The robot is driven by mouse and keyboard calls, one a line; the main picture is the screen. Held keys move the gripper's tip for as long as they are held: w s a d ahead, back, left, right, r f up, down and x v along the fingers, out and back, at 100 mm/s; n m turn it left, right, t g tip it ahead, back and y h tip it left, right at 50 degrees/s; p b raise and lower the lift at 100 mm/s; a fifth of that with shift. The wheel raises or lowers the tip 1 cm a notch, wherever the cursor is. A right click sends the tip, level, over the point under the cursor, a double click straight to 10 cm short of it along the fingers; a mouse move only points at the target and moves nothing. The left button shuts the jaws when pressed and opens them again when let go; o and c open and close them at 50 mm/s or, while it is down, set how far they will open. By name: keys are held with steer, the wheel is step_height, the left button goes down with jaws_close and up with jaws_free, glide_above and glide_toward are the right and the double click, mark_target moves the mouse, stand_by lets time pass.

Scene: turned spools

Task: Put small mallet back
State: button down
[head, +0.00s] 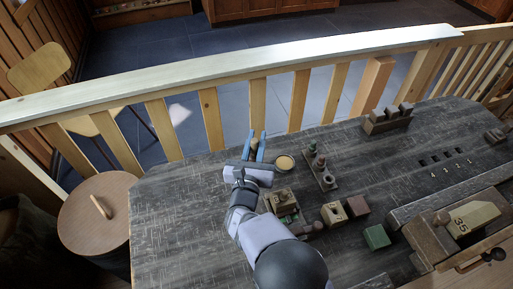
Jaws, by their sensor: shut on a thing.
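My gripper (256,146) has two blue fingers and reaches over the back edge of the dark table. It is shut on a small brown wooden piece (254,144), which looks like the small mallet. Only a little of it shows between the fingers, so its full shape and tilt are hidden. I cannot tell how high it is above the table.
A round yellowish dish (284,162) sits right of my gripper. A rack with pegs (321,172), a numbered wooden block (333,214), a green block (376,237) and a dark holder (388,119) stand further right. A pale railing (230,68) runs behind. The table's left part is clear.

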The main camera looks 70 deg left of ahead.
mark_target(256, 152)
steer(key=shift+f+p, duration=0.45)
steer(key=shift+f, duration=1.65)
steer(key=shift+f, duration=0.15)
steer(key=c, duration=1.6)
jaws_free()
steer(key=shift+c, duration=0.2)
steer(key=shift+s+d, duration=0.25)
steer(key=shift+d, duration=0.2)
steer(key=b+v, duration=0.2)
steer(key=v, duration=0.9)
steer(key=shift+w, duration=0.1)
